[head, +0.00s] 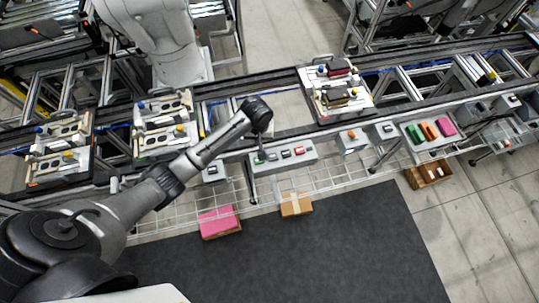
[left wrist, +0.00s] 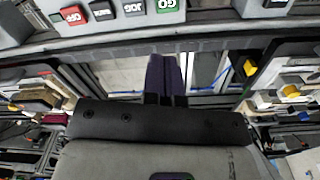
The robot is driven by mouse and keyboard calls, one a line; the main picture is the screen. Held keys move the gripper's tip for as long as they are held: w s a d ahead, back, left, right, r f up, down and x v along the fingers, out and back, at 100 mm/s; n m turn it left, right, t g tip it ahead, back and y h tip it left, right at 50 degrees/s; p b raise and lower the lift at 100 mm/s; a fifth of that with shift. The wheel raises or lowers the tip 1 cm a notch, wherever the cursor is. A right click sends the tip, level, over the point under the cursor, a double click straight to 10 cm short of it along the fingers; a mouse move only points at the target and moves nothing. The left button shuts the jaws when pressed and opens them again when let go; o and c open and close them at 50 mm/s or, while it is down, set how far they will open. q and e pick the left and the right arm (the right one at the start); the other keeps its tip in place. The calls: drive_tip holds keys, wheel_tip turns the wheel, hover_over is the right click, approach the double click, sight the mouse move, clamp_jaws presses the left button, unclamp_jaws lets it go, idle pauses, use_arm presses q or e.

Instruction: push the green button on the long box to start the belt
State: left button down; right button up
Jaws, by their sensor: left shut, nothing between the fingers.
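The long box (head: 310,157) is a pale grey control box on the near rail of the belt, with a row of buttons on top. In the left wrist view the box runs along the top edge. There the green button (left wrist: 168,5), marked GO, is partly cut off by the frame. A red button (left wrist: 73,15) and a dark button (left wrist: 101,10) sit to its left. My left gripper (left wrist: 166,72) is shut and empty, its dark fingertips below the green button in this view. In the head view my left gripper (head: 259,152) points down at the left end of the box. My right gripper is not in view.
Pallets with fixtures (head: 165,130) stand on the belt at left, another (head: 335,88) at right. A smaller box (head: 352,140) stands right of the long box. A tray (head: 410,143) holds coloured blocks. A pink box (head: 219,222) and a cardboard box (head: 296,205) lie below.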

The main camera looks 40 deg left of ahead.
use_arm(q)
drive_tip(key=n, duration=0.1)
drive_tip(key=s+n, duration=0.1)
drive_tip(key=n, duration=0.1)
drive_tip(key=shift+a, duration=0.1)
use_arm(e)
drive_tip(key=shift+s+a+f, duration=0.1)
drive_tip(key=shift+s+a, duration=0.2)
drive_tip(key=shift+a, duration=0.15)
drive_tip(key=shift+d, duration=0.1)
use_arm(q)
wheel_tip(320, 180, down, 14)
drive_tip(key=shift+r, duration=0.1)
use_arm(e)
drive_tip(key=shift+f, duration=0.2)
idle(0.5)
